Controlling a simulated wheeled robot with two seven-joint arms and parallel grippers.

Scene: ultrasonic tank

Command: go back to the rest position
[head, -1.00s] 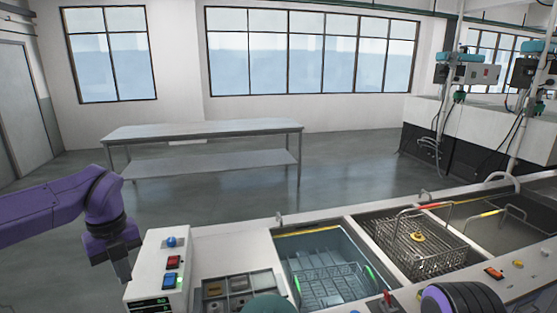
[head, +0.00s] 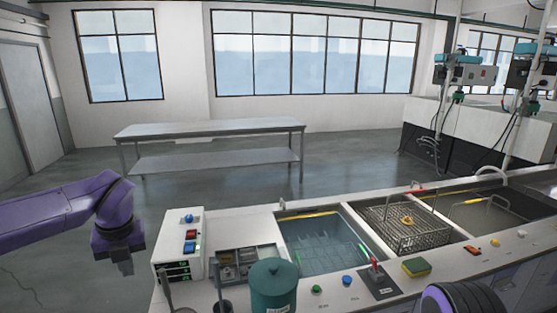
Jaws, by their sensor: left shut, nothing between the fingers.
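My left arm comes in from the left, and my left gripper (head: 124,266) hangs pointing down, shut and empty. It is in the open air to the left of the white control box (head: 178,243), apart from it. Part of my right arm (head: 455,299) shows at the bottom right; its gripper is not in view. The counter holds a left tank (head: 325,242) with liquid and a wire basket low inside, partly hard to make out. A second wire basket (head: 407,226) with a red-marked handle is at the middle basin.
A teal lidded jar (head: 273,288) stands at the counter's front beside a tray of small parts (head: 245,262). A yellow-green sponge (head: 416,266) and a red-handled switch (head: 375,266) lie to its right. A metal table (head: 210,128) stands behind, with clear floor in front of it.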

